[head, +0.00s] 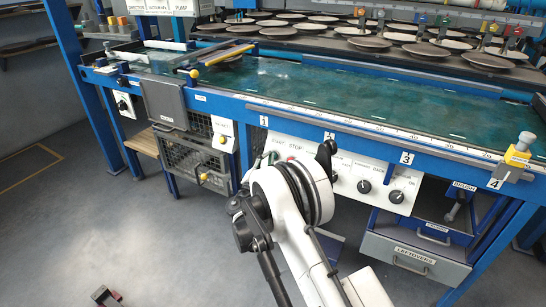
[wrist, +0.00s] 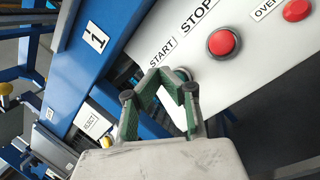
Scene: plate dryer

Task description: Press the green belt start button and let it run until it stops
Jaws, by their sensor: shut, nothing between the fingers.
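The control panel (head: 345,163) is a white sloped board on the front of the blue machine frame. Its START label (wrist: 163,53) shows in the wrist view, with the start button (wrist: 184,74) just below it, mostly hidden behind my fingers. My gripper (wrist: 167,76) is shut and empty, its tips in front of the start button. I cannot tell whether they touch it. The belt (head: 330,88) is a green wet-looking surface along the machine top.
The red stop button (wrist: 223,43) sits right of the start button, with another red button (wrist: 296,10) farther right. Dark knobs (head: 364,186) are on the panel's right. A REJECT box (head: 223,134) is left of the panel. Plates (head: 427,50) stand behind the belt.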

